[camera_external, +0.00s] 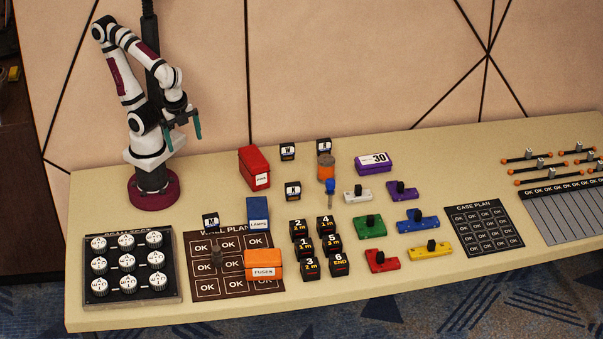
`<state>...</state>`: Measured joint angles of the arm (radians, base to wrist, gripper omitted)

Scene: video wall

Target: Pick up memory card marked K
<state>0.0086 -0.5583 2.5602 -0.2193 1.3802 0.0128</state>
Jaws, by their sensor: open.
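Small black cards with white letter labels stand on the table: one at the back (288,152), one to its right (323,146) partly behind an orange-brown object, one nearer the middle (293,191), and one at the left (211,220) above the wall plan. Their letters are too small to read surely, so I cannot tell which is marked K. My gripper (184,136) is open and empty, raised above the table at the left, with its teal fingers pointing down. It is apart from all the cards.
A red box (254,168), blue box (258,213) and orange fuses box (263,265) stand near the cards. Numbered black blocks (305,247) and coloured switch pieces (370,228) lie to the right. A dial board (128,297) is front left. Table near my base is clear.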

